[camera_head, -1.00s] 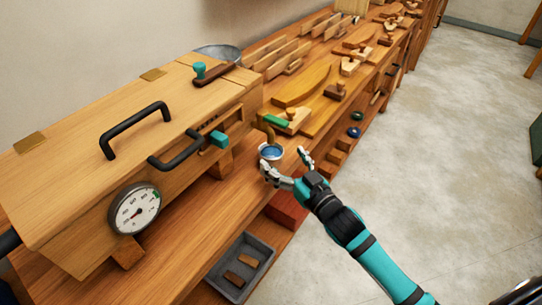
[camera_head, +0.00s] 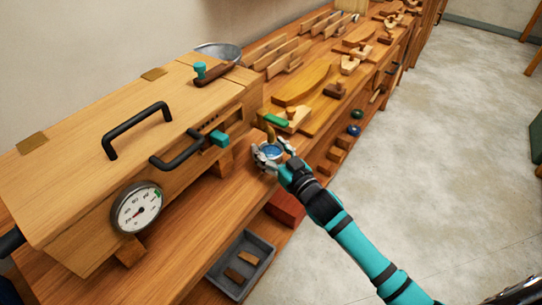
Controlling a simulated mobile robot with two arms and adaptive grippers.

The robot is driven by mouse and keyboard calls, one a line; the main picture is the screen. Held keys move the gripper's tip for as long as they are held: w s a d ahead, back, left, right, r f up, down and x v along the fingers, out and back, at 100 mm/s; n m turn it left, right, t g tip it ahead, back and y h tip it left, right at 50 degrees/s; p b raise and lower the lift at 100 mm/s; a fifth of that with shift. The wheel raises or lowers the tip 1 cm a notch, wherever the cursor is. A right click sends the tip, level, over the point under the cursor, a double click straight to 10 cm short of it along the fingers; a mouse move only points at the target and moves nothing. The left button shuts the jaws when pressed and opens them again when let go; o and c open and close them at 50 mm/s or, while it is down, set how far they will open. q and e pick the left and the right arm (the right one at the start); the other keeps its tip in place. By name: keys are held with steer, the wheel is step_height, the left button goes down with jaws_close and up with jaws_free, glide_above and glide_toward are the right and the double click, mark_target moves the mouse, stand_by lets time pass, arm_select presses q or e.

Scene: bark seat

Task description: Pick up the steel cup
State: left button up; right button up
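The steel cup (camera_head: 273,152) is small and has a blue inside. It stands near the front edge of the wooden bench, right of the big wooden box. My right gripper (camera_head: 275,155) reaches in from the lower right, with its two fingers spread on either side of the cup. The fingers look open around it; whether they touch its wall is too small to tell. The fingers and palm hide part of the cup's outer side. My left gripper is not in view.
The wooden box (camera_head: 75,180) with black handles, a teal-ended lever (camera_head: 219,139) and a dial (camera_head: 137,207) fills the left. A green-topped block (camera_head: 275,120) lies behind the cup. A grey tray (camera_head: 262,249) sits below, in front. Open floor (camera_head: 440,150) lies to the right.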

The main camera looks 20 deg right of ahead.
steer(key=c, duration=0.6)
steer(key=shift+r, duration=0.15)
steer(key=shift+r, duration=0.55)
steer(key=b+v, duration=0.2)
steer(key=v, duration=1.6)
steer(key=shift+d+r, duration=0.1)
